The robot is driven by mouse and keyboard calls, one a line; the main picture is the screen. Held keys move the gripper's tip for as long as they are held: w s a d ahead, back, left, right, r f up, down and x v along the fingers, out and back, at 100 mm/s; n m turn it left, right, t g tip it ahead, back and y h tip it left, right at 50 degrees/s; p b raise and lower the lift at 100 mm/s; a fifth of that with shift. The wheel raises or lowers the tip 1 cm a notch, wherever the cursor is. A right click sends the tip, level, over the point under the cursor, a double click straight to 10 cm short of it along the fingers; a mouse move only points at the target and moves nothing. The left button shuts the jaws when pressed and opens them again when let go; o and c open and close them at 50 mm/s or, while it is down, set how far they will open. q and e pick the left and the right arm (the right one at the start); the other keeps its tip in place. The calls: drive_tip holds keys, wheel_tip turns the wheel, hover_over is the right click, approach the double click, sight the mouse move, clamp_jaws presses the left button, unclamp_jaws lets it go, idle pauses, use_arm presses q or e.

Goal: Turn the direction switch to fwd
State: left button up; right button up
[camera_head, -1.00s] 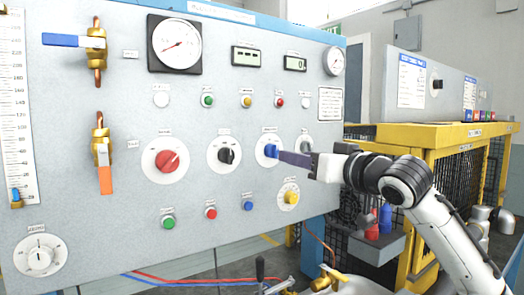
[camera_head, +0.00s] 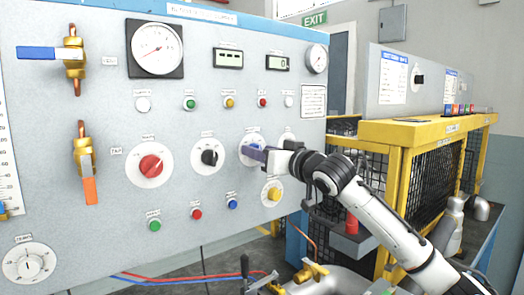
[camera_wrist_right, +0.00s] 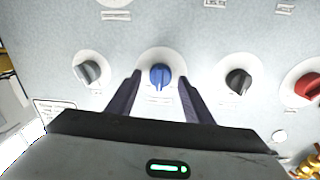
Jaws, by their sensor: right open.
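A blue rotary knob (camera_wrist_right: 160,76) on a round white plate sits between the two dark fingers of my right gripper (camera_wrist_right: 160,97) in the wrist view. The gripper is open, with a gap on each side of the knob. In the head view the fingers of my right gripper (camera_head: 247,154) cover most of the knob, and its white plate (camera_head: 254,137) shows around them. The labels are too small to read, so I cannot tell which knob is the direction switch or its setting. My left gripper is out of view.
A black knob (camera_head: 209,157) and a red knob (camera_head: 150,165) lie left of the blue one. A grey knob (camera_wrist_right: 87,72) is on its other side. A yellow knob (camera_head: 273,194) sits just below my right gripper. Brass valves (camera_head: 84,150) stick out at the panel's left.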

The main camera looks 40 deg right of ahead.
drive_tip(key=c, duration=1)
drive_tip(key=shift+c, duration=0.2)
drive_tip(key=shift+n, duration=0.4)
drive_tip(key=n, duration=0.8)
drive_tip(key=shift+f+t, duration=0.2)
drive_tip(key=shift+t, duration=0.1)
drive_tip(key=shift+n, duration=0.3)
drive_tip(key=o, duration=1)
drive_tip(key=shift+o, duration=0.2)
